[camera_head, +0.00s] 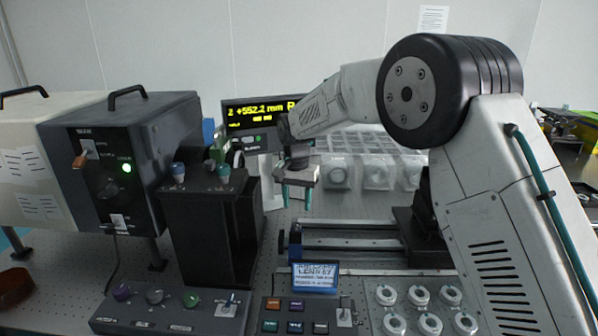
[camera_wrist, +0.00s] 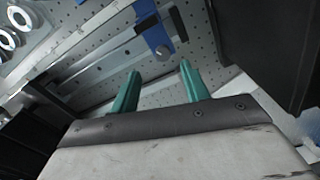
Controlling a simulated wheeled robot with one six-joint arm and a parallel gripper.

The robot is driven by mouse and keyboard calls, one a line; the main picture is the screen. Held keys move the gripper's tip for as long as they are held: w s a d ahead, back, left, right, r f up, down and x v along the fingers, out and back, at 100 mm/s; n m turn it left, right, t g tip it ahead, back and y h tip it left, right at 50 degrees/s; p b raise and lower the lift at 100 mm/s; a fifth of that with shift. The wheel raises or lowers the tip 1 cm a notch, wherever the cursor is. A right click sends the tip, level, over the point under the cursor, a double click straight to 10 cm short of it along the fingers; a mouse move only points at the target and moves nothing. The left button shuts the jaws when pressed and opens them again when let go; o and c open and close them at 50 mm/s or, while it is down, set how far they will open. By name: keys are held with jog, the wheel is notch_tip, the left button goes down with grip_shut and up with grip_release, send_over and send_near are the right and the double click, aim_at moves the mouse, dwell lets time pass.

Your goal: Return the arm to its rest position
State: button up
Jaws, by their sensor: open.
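My arm rises from the right of the head view, bends at a dark elbow joint and reaches left over the optical table (camera_head: 120,270). My gripper (camera_head: 296,200) hangs below the wrist with its two teal fingers pointing down. In the wrist view the gripper (camera_wrist: 155,85) shows its teal fingers spread apart with nothing between them. It hangs above the table, behind the left end of a rail (camera_head: 350,243). The rail also shows below the fingers in the wrist view (camera_wrist: 105,62).
A black box (camera_head: 212,235) with knobs stands left of the gripper. A dark instrument with a green light (camera_head: 125,150) is farther left. A display (camera_head: 262,118) and clear boxes (camera_head: 375,172) stand behind. Control panels (camera_head: 170,310) and round optics (camera_head: 428,323) line the front.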

jog(key=s+f, duration=0.1)
jog(key=s+d+f+n, duration=0.1)
jog(key=shift+s+d+g, duration=0.1)
jog(key=shift+s+g, duration=0.3)
jog(key=s+d+r+n, duration=0.2)
jog(key=s+d+r, duration=0.4)
jog(key=s+d, duration=0.45)
jog(key=s+d+r+n, duration=0.2)
jog(key=s+d+r, duration=0.5)
jog(key=s, duration=0.6)
jog(key=s+d+t, duration=0.1)
jog(key=s+d, duration=0.3)
jog(key=s, duration=0.5)
jog(key=s+d+r+m+t, duration=0.1)
jog(key=s+d, duration=0.4)
jog(key=s, duration=0.4)
jog(key=shift+s+d+r+m, duration=0.2)
jog(key=shift+s+r+m, duration=0.05)
jog(key=shift+s+m, duration=0.1)
